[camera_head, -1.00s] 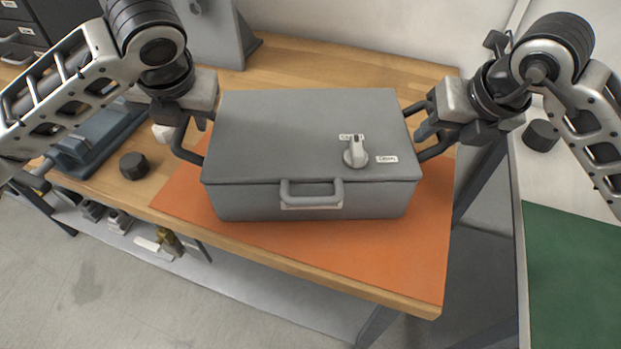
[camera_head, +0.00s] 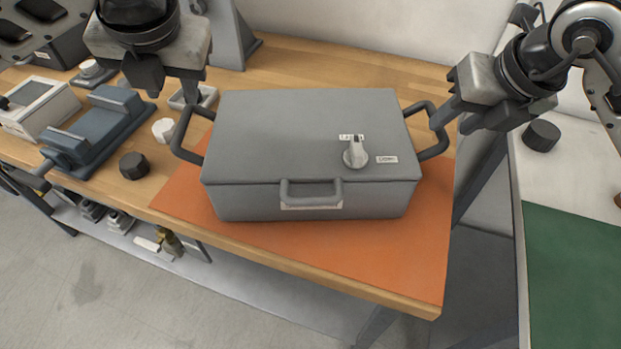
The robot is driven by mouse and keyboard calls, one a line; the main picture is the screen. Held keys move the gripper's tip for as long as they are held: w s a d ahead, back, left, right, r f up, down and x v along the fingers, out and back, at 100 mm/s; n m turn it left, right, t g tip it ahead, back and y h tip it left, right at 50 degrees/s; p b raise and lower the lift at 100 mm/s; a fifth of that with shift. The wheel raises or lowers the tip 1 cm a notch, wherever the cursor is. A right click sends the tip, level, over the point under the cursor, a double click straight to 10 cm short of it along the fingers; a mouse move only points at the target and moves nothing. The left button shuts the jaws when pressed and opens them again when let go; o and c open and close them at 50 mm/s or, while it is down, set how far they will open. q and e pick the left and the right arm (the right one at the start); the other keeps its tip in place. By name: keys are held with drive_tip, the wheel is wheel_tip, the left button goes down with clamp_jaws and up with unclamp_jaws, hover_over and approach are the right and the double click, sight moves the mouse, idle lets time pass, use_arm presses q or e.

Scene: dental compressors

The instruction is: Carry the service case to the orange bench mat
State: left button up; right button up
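The grey service case (camera_head: 300,135) sits flat on the orange bench mat (camera_head: 405,250), with a front handle and a dark handle on each side. Its left side handle (camera_head: 180,140) and right side handle (camera_head: 438,135) are both visible. My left gripper (camera_head: 171,88) is open and empty, above and behind the left handle, apart from it. My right gripper (camera_head: 453,118) is open beside the right handle. Its fingertips are very close to that handle, and I cannot tell whether they touch. The case hides the back of the mat.
A blue-grey vise-like tool (camera_head: 100,130), a black knob (camera_head: 134,165) and a white cap (camera_head: 164,130) lie left of the mat. A grey stand (camera_head: 222,35) is behind the case. A green mat (camera_head: 575,270) lies on a separate surface at right. The wooden bench behind the case is clear.

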drive_tip(key=v, duration=0.7)
drive_tip(key=shift+s+r, duration=0.15)
drive_tip(key=shift+r, duration=0.05)
drive_tip(key=shift+d, duration=0.1)
